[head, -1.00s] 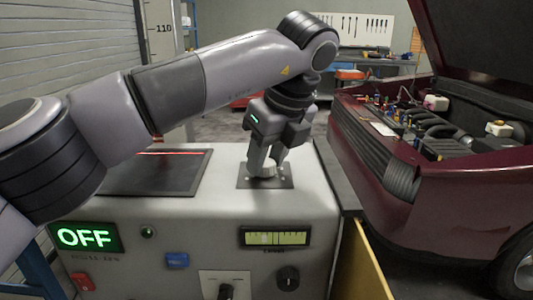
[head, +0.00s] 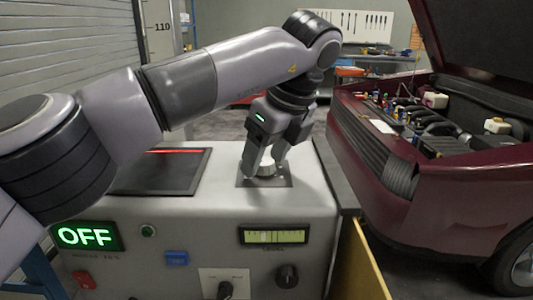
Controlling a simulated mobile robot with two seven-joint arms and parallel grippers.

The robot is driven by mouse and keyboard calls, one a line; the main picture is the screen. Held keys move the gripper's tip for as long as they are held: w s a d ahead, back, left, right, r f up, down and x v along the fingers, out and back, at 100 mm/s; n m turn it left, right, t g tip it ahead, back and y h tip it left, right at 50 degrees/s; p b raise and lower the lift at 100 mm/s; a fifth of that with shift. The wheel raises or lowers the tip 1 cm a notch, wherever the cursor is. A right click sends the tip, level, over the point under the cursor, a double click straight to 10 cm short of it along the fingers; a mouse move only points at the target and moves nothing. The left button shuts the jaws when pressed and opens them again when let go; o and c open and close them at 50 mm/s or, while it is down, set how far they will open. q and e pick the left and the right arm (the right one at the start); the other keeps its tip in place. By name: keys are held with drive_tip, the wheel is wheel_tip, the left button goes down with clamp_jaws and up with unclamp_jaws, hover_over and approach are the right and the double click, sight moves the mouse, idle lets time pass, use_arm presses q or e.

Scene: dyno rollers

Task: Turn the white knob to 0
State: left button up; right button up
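The white knob (head: 266,169) sits on a dark square plate (head: 285,183) on top of the grey console, partly hidden by my fingers. My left gripper (head: 264,165) reaches down from above with one finger on each side of the knob. The fingers look closed against the knob's sides. The knob's marking and any 0 cannot be read. A lit gauge (head: 274,237) is on the console front, its small scale unreadable here. My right gripper is not in view.
The grey console (head: 210,215) also carries a green OFF display (head: 87,237), a red switch (head: 84,280), a blue button (head: 177,258), a black knob (head: 287,276) and a lever (head: 225,289). A dark red car (head: 465,200) with its hood up stands to the right.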

use_arm(q)
drive_tip(key=v, duration=0.7)
drive_tip(key=shift+p, duration=0.45)
drive_tip(key=shift+s, duration=0.1)
